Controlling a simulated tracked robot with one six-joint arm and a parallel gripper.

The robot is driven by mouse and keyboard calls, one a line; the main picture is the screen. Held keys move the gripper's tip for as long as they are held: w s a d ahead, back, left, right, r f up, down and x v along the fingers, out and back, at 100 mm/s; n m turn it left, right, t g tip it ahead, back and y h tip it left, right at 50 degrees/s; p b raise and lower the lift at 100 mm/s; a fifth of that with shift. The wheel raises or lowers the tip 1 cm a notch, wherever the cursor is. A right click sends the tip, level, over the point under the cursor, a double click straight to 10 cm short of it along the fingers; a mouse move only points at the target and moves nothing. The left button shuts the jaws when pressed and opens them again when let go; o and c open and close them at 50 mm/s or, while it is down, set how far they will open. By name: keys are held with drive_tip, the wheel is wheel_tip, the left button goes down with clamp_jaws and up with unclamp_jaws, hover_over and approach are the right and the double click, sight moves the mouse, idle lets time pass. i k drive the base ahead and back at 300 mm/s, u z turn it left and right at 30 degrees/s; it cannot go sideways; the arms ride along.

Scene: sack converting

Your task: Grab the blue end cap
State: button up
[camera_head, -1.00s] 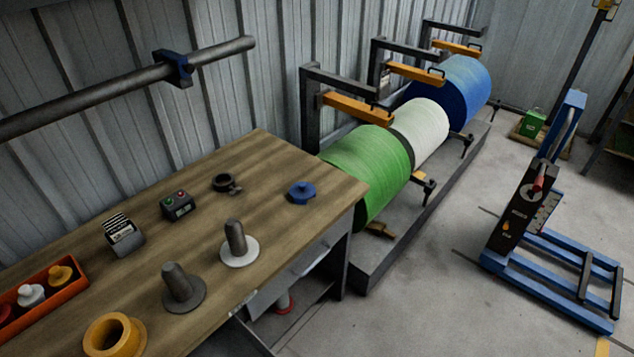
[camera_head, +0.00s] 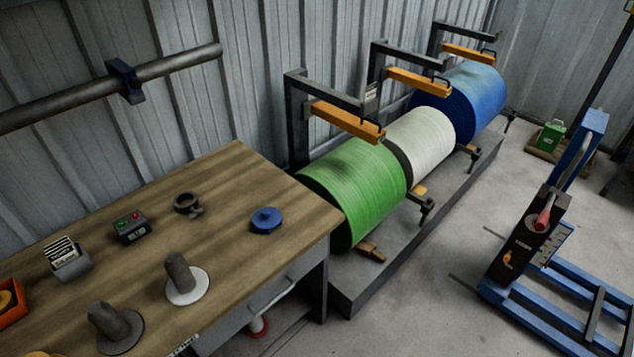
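The blue end cap (camera_head: 266,221) lies flat on the wooden workbench (camera_head: 235,190), near its right end. It is a round flanged disc with a raised middle. Nothing touches it, and bare wood surrounds it. My gripper is not in the head camera view.
On the bench stand a dark ring clamp (camera_head: 187,204), a button box (camera_head: 130,228), a card holder (camera_head: 66,258), a white-based spindle (camera_head: 186,280) and a grey spindle (camera_head: 115,328). Green (camera_head: 355,190), white and blue rolls stand beyond. A blue lift (camera_head: 545,240) stands at right.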

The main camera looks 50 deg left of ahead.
sight(265, 219)
drive_tip(key=i, duration=1.8)
drive_tip(key=u, duration=3.35)
